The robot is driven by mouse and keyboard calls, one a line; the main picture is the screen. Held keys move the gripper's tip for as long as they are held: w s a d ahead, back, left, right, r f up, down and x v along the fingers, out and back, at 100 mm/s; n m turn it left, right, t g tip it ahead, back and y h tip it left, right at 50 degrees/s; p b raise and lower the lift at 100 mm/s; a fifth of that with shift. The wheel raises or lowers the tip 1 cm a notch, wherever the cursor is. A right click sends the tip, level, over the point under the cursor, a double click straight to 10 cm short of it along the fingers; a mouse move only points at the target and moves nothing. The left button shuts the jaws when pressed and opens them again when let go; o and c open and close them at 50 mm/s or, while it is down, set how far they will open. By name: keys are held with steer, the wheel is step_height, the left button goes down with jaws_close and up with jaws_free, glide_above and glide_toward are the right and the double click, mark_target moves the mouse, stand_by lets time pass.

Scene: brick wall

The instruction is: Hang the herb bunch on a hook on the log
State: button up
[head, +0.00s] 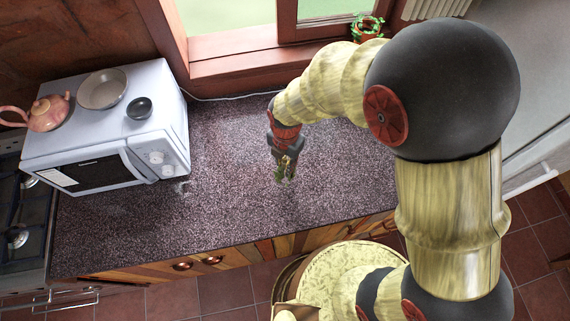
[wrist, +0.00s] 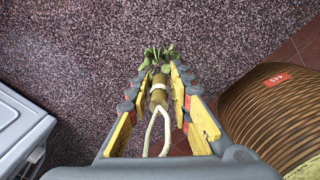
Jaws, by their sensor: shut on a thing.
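My gripper (head: 287,158) is shut on the herb bunch (head: 284,176) above the dark speckled counter. In the wrist view, the fingers of my gripper (wrist: 157,80) close on both sides of the herb bunch (wrist: 158,92). Its green leaves point away from the wrist camera, past the fingertips. A brown band wraps its stems, and a pale string loop (wrist: 153,128) trails back between the fingers toward the wrist. I see no log or hook in either view.
The speckled counter (head: 235,215) is mostly clear around my gripper. A white microwave (head: 150,150) stands at the left, with a teapot (head: 48,113), a pan (head: 102,88) and a dark bowl (head: 138,108) on top. A potted plant (head: 367,27) stands by the window.

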steer(key=shift+f, duration=0.75)
steer(key=shift+f, duration=0.15)
steer(key=o, duration=0.9)
steer(key=r, duration=0.5)
steer(key=d+r, duration=0.1)
steer(key=r, duration=0.2)
